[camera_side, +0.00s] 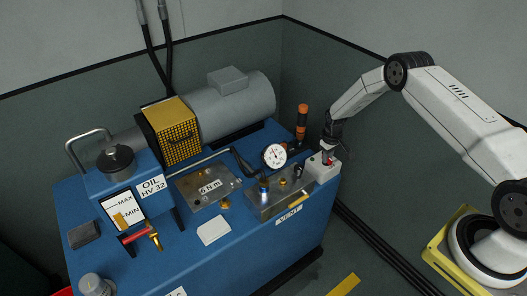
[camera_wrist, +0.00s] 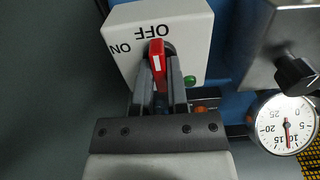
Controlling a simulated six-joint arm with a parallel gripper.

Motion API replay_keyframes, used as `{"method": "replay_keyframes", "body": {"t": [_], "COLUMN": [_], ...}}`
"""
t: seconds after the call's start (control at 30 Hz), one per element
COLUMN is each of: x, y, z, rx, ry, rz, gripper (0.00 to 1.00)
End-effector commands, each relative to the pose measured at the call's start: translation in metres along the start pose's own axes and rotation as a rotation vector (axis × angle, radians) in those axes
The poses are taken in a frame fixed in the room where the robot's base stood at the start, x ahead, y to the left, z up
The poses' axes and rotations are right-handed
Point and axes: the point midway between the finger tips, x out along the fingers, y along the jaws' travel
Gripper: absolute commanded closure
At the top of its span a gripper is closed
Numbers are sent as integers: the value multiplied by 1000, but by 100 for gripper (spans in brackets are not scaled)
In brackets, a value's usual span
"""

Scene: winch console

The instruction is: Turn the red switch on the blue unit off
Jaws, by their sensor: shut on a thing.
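The red switch (camera_wrist: 157,55) sits on a white box (camera_wrist: 192,30) marked OFF and ON, with the lettering upside down in the wrist view. The far end of its handle points up the picture toward OFF, with ON to the left. My gripper (camera_wrist: 160,72) is shut on the red handle, one dark finger on each side. In the side view the white box (camera_side: 322,171) stands at the right end of the blue unit (camera_side: 275,250). My gripper (camera_side: 331,141) comes down on it from above and partly hides the switch.
A green lamp (camera_wrist: 190,80) is on the white box. A round gauge (camera_side: 274,155), an orange-topped handle (camera_side: 302,120) and a metal valve block (camera_side: 280,195) stand close to the left. The floor to the right of the unit is mostly clear, with dark cables along it.

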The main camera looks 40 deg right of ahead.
Motion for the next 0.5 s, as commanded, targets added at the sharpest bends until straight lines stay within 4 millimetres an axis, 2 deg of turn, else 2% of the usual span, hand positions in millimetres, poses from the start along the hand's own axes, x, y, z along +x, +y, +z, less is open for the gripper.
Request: {"method": "replay_keyframes", "body": {"t": [0.1, 0.13, 0.2, 0.23, 0.5], "x": [0, 0, 0, 0, 0], "y": [0, 0, 0, 0, 0], "z": [0, 0, 0, 0, 0], "rx": [3, 3, 3, 2, 1], "ry": [-2, -2, -2, -2, -1], "rz": [-1, -1, -1, -1, -1], "gripper": [100, 73, 51, 47, 47]}}
